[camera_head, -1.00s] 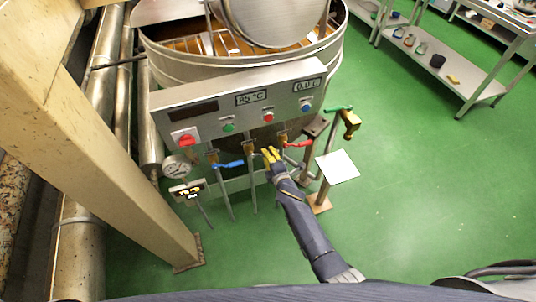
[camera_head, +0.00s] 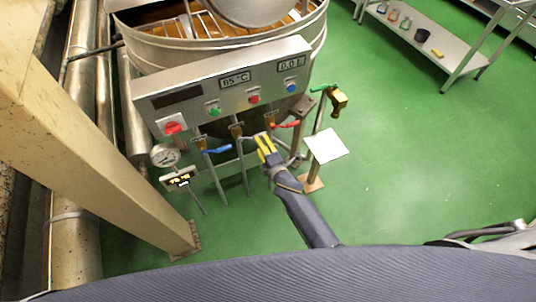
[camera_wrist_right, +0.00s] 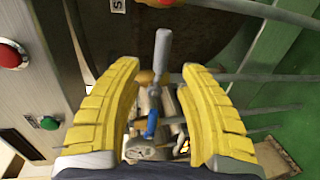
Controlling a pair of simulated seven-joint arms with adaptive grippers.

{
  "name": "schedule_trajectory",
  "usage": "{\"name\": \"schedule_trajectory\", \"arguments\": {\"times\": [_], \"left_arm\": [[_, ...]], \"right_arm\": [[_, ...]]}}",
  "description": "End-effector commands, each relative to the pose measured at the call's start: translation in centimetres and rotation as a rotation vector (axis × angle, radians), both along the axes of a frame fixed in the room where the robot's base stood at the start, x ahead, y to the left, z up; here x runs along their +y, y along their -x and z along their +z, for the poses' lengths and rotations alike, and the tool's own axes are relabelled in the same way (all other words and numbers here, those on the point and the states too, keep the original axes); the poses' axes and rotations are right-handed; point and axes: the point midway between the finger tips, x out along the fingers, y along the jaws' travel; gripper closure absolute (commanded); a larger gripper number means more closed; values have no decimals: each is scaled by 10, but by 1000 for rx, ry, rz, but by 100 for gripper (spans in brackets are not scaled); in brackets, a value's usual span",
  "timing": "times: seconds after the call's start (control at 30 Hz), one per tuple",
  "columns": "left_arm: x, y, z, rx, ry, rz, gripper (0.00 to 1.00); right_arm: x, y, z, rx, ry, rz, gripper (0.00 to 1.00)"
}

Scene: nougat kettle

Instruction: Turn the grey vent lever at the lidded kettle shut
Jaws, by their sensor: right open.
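The lidded kettle (camera_head: 200,55) stands behind a grey control panel (camera_head: 240,85). The grey vent lever (camera_wrist_right: 162,55) points up the picture in the right wrist view, between my spread fingers but with a gap to each side. In the head view it is small, just left of my fingertips, and hard to make out. My right gripper (camera_head: 265,143) is open below the panel; its yellow fingers also show in the right wrist view (camera_wrist_right: 160,70). I cannot tell how deep the lever lies between them. My left gripper is out of view.
A blue lever (camera_head: 217,150) is to the left and a red lever (camera_head: 287,124) to the right of my gripper. A gauge (camera_head: 165,155), a white plate on a post (camera_head: 326,146) and a green-handled tap (camera_head: 338,102) are nearby.

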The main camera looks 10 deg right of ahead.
Motion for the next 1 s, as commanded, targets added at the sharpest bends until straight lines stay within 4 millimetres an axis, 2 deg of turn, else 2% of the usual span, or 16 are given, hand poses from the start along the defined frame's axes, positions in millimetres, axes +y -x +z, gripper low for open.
{"name": "schedule_trajectory", "arguments": {"times": [0.2,0.4,0.6,1.0], "left_arm": [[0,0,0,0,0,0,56],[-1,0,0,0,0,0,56],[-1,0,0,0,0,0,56],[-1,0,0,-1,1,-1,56]], "right_arm": [[-10,34,7,0,0,1,60],[-16,53,11,0,0,-1,60],[-18,61,13,0,0,0,60],[-19,61,13,0,0,-1,60]]}}
